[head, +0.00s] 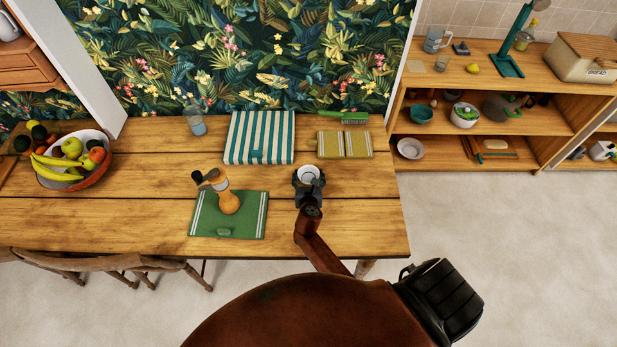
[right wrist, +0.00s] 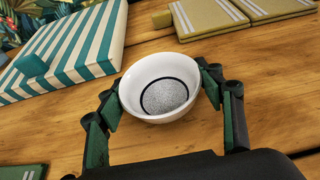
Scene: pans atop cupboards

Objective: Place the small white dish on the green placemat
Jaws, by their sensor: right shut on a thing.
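The small white dish (head: 308,171) is a round bowl with a dark ring and grey speckled centre inside, clear in the right wrist view (right wrist: 135,92). My right gripper (head: 308,181) is shut on it, with green-padded fingers on either side. The dish looks level; I cannot tell whether it touches the table. The green placemat (head: 254,229) with white stripes lies left of the dish and nearer the front edge. Its corner shows at the lower left of the wrist view (right wrist: 22,173). My left gripper is not in view.
A striped teal cloth (head: 259,137) and a yellow-green cloth (head: 345,145) lie behind. A fruit bowl (head: 99,177) is at left. Bare wood separates dish and placemat.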

